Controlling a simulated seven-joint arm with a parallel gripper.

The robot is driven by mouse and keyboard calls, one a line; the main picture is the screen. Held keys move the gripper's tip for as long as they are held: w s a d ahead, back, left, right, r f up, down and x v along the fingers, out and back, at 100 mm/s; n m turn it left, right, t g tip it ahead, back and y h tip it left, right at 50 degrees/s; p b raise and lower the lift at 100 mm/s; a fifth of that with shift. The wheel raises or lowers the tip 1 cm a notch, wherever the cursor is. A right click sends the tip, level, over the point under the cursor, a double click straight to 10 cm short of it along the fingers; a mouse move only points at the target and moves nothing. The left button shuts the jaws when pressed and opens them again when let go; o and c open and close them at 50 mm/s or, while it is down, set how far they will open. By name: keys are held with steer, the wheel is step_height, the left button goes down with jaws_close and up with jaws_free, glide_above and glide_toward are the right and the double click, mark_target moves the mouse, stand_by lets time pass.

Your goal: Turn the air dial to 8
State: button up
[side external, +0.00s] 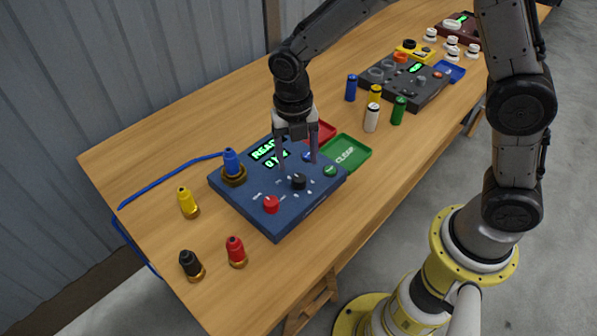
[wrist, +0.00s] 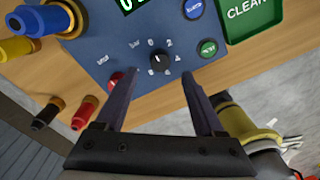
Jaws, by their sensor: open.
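The blue control box (side external: 235,200) sits on the wooden table. Its black dial (side external: 299,181) is on the top face, ringed by small white numbers; 0, 2 and 4 are readable in the wrist view. The dial also shows in the wrist view (wrist: 160,65), with a white pointer mark toward the 0 side. I cannot read the label naming it. My gripper (side external: 297,160) is open and empty, pointing down above the panel. In the wrist view its fingers (wrist: 160,74) are spread to either side of the dial, apparently without touching it.
A red knob (side external: 271,204) and a green button (side external: 330,170) flank the dial; a blue button (wrist: 193,8) is also near. The display (side external: 268,155) shows READY and a second line. Several coloured nozzles, including yellow (side external: 187,202), stand left; a green CLEAR tray (side external: 346,152) lies right.

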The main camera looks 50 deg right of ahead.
mark_target(299, 177)
steer(key=shift+d+f, duration=0.1)
steer(key=shift+f, duration=2.65)
steer(key=shift+c, duration=0.3)
jaws_close()
